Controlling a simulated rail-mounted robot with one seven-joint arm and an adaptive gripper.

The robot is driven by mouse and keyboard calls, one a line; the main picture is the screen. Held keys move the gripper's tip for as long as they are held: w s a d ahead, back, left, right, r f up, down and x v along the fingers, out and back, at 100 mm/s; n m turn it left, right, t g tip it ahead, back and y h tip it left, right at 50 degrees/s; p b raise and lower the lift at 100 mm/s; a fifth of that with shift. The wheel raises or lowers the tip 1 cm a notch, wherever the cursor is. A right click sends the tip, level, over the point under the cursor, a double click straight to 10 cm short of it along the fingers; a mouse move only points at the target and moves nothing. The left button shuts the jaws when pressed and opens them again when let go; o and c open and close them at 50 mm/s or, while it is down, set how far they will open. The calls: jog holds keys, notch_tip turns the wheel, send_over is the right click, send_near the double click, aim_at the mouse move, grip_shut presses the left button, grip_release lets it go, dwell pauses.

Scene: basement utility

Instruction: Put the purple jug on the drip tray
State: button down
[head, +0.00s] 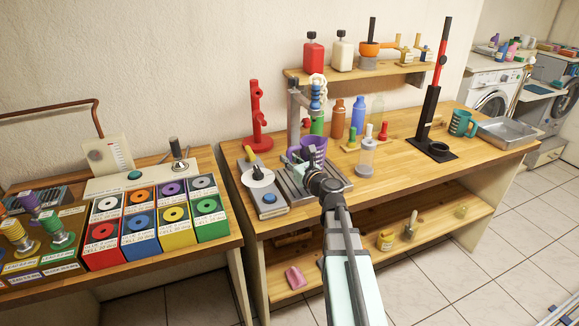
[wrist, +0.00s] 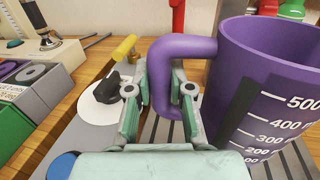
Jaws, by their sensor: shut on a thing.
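The purple jug (head: 319,148) is upright at the grey ribbed drip tray (head: 334,188) on the wooden bench. In the wrist view the jug (wrist: 268,72) fills the right side, with white volume marks facing me. My gripper (wrist: 160,92) is shut on the jug's handle, one finger on each side of it. In the head view my gripper (head: 303,157) is left of the jug. The tray's slats (wrist: 155,130) show below and beside the jug. The jug's base is hidden, so I cannot tell whether it touches the tray.
A grey stand with a blue part (head: 315,97) rises behind the jug. A scale-like device with a white disc (head: 259,177) is left of the tray. A clear cylinder (head: 366,158) stands to its right, with bottles behind. A teal jug (head: 462,122) is at the far right.

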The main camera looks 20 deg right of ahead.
jog(key=shift+f, duration=1.55)
jog(key=shift+f, duration=0.15)
jog(key=c, duration=1)
grip_release()
jog(key=shift+c, duration=0.2)
